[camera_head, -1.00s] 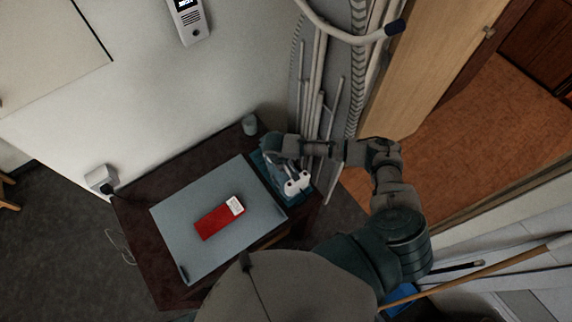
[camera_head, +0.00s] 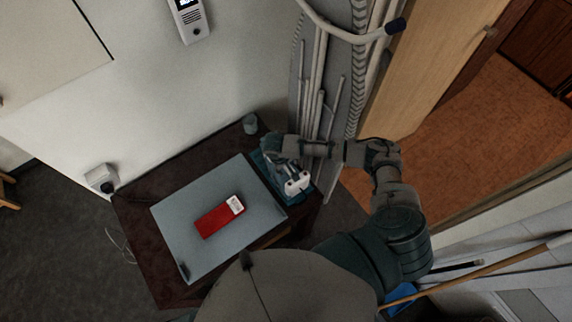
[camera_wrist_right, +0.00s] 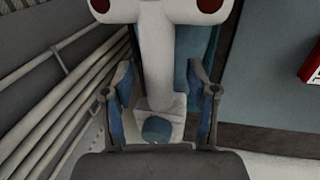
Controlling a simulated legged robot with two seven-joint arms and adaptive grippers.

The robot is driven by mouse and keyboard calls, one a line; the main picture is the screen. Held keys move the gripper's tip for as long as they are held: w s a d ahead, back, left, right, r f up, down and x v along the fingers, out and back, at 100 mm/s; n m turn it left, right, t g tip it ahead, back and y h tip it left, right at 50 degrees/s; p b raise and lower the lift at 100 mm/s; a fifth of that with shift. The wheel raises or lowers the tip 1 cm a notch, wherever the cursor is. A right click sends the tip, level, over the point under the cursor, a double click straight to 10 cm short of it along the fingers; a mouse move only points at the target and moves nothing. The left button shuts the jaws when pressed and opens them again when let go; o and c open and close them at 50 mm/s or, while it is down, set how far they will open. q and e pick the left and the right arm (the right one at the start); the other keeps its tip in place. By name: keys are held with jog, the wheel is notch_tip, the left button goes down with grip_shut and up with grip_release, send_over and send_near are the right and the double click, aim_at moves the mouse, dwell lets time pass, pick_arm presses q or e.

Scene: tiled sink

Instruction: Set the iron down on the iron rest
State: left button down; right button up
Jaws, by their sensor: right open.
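The white iron (camera_head: 299,184) is on the teal iron rest (camera_head: 307,197), at the right end of the dark table. In the right wrist view the iron (camera_wrist_right: 158,45) has a pale body with red round parts at the top. Teal of the rest (camera_wrist_right: 208,32) shows beside it. My right gripper (camera_head: 279,155) is over the rest at the iron's far end. In the wrist view the right gripper's fingers (camera_wrist_right: 160,118) are apart, one on each side of the iron. My arm hides part of the iron. My left gripper is out of view.
A grey mat (camera_head: 180,215) with a red box (camera_head: 218,218) lies on the dark table (camera_head: 140,225). A small grey cup (camera_head: 250,124) stands at the table's back edge. White pipes (camera_head: 315,110) run up the wall close behind my right gripper.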

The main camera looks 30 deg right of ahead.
jog(key=v, duration=1.2)
jog(key=shift+w, duration=0.15)
jog(key=shift+d, duration=0.1)
